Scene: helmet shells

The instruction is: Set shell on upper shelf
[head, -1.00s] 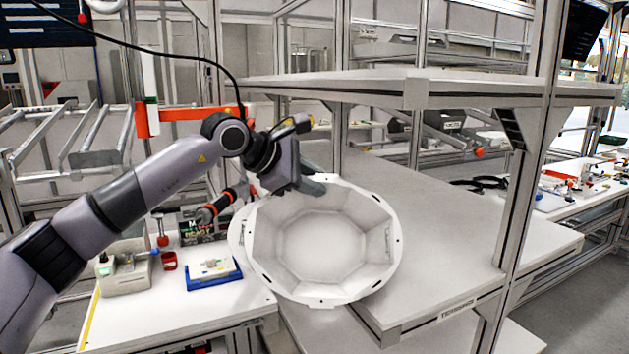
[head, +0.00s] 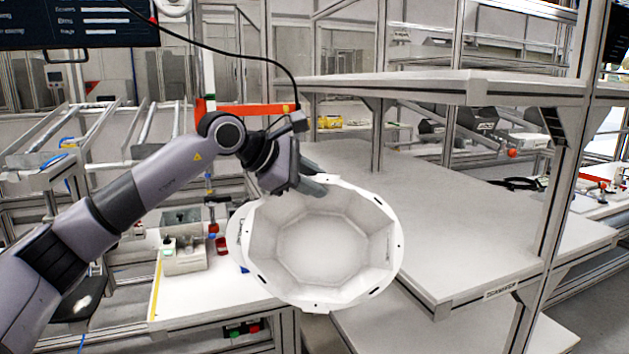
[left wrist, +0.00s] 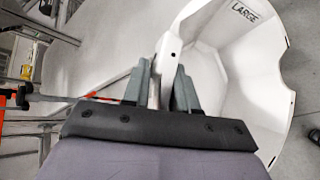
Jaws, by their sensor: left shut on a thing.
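The white helmet shell (head: 322,247) is a large octagonal bowl with a wide rim, its open side facing my head camera. My left gripper (head: 318,184) is shut on the shell's upper left rim and holds it up in front of the shelf unit. In the left wrist view, the two grey fingers (left wrist: 163,85) pinch the rim, and the shell's inner wall (left wrist: 222,75) with the label "LARGE" shows on the right. The upper shelf (head: 440,86) is a bare white board at the upper right, higher than the shell. My right gripper is in neither view.
A lower shelf board (head: 470,230) lies right of the shell, mostly clear, with a dark cable-like item (head: 515,183) at its far side. Metal posts (head: 560,200) frame the shelves. A white workbench (head: 205,292) with small equipment stands at the left.

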